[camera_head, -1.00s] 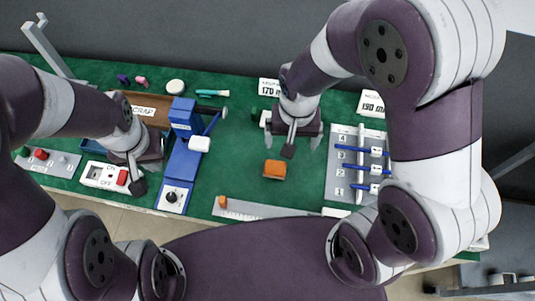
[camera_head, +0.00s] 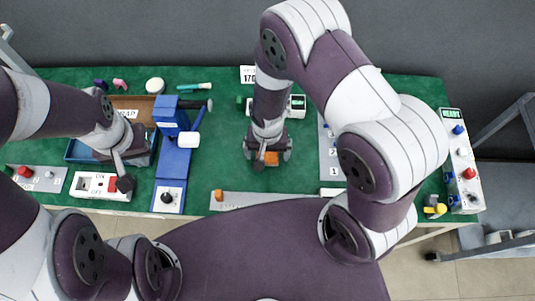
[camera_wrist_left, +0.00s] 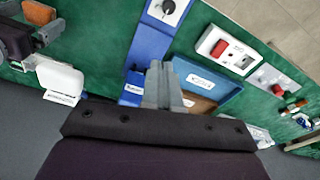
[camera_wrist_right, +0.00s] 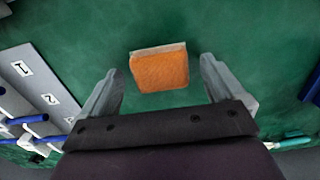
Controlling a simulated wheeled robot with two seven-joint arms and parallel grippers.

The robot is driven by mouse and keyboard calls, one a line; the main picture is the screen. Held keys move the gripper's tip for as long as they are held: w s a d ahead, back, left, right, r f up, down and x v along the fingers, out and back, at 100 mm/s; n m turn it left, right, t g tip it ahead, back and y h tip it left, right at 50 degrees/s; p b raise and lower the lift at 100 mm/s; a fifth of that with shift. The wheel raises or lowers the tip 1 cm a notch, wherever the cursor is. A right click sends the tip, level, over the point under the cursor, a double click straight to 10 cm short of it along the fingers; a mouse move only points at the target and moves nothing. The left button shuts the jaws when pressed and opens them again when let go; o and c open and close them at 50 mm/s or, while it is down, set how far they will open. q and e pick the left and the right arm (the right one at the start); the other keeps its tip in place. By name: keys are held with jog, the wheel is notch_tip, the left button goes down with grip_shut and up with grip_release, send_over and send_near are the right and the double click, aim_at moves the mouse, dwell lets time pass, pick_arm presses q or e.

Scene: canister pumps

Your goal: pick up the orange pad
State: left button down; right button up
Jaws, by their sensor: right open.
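The orange pad (camera_wrist_right: 160,70) lies on the green table top, a block with a paler edge along one side. In the head view the pad (camera_head: 271,159) is partly hidden under my right gripper (camera_head: 267,155). My right gripper (camera_wrist_right: 160,68) is open above it, fingers on either side with a gap to each; I cannot tell the exact height. My left gripper (camera_wrist_left: 164,85) has its fingers together with nothing visible between them.
A blue press (camera_head: 180,155) stands left of the pad. A switch box (camera_head: 101,186) with a red button is at the front left. A ruler strip (camera_head: 250,200) runs along the front edge. A numbered rack (camera_head: 329,160) is to the right, partly behind my right arm.

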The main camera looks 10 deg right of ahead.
jog(key=c, duration=1.1)
jog(key=shift+r, duration=0.1)
